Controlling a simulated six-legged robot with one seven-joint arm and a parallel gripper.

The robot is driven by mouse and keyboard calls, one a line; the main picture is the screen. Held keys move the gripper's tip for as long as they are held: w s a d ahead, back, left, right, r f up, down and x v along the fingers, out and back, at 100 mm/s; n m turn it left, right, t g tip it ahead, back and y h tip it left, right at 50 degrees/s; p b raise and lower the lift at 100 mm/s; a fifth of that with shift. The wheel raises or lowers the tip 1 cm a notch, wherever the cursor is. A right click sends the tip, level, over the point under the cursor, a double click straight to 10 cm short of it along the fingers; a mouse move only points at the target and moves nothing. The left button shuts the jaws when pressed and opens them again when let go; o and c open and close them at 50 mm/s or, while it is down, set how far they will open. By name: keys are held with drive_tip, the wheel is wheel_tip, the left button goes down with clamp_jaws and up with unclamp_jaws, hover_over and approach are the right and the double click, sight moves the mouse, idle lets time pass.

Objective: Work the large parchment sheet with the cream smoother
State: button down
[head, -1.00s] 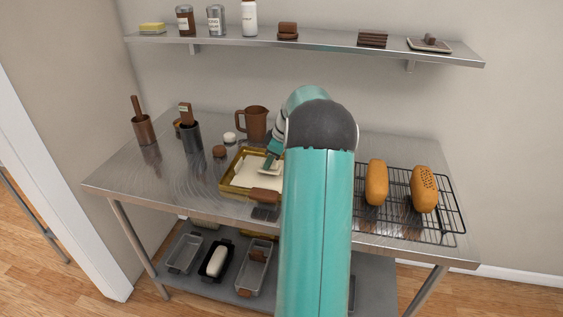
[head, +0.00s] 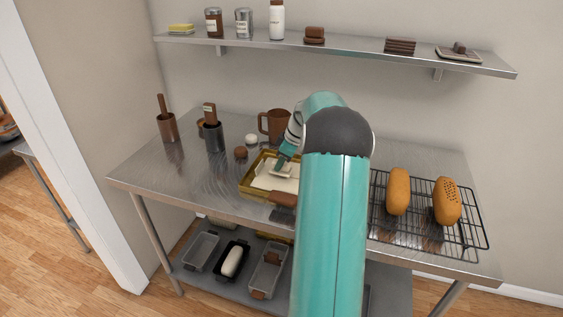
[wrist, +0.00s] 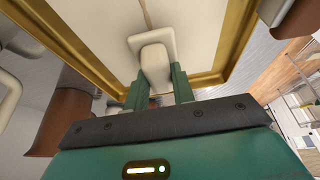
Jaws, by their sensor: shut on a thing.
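The large parchment sheet (head: 263,180) is pale and lies inside a gold-rimmed tray (head: 247,187) on the metal table. In the wrist view the sheet (wrist: 100,30) fills the area inside the gold rim (wrist: 235,45). The cream smoother (head: 281,170) is a flat pale plate with a block handle; it also shows in the wrist view (wrist: 154,62). My gripper (wrist: 157,88) has its two green fingers shut on the smoother's handle. The smoother is over the sheet; I cannot tell whether it touches. My arm hides the tray's right part.
A brown-handled tool (head: 284,200) lies at the tray's front edge. A brown mug (head: 274,125) stands behind the tray. A wire rack (head: 420,215) with two loaves is at right. Dark utensil holders (head: 214,137) stand at left. The table's front left is clear.

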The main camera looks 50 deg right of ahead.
drive_tip(key=shift+f, duration=0.65)
drive_tip(key=shift+f, duration=0.15)
idle(0.5)
drive_tip(key=shift+s+d+f, duration=0.1)
drive_tip(key=shift+s+d, duration=0.2)
drive_tip(key=shift+s, duration=0.4)
drive_tip(key=shift+s+d+r, duration=0.1)
drive_tip(key=shift+s+d, duration=0.2)
drive_tip(key=shift+s, duration=0.4)
drive_tip(key=shift+s+d+f, duration=0.1)
drive_tip(key=shift+s+d, duration=0.2)
drive_tip(key=shift+s, duration=0.4)
drive_tip(key=shift+s, duration=0.1)
drive_tip(key=shift+s+d, duration=0.3)
drive_tip(key=shift+s, duration=0.35)
drive_tip(key=shift+s+d, duration=0.3)
drive_tip(key=shift+s, duration=0.35)
drive_tip(key=shift+s+d, duration=0.3)
drive_tip(key=shift+s, duration=0.35)
drive_tip(key=shift+s, duration=0.1)
drive_tip(key=shift+s+d, duration=0.3)
drive_tip(key=shift+s, duration=0.35)
drive_tip(key=shift+s+d, duration=0.3)
drive_tip(key=shift+s, duration=0.35)
drive_tip(key=shift+s+d, duration=0.3)
drive_tip(key=shift+s, duration=0.35)
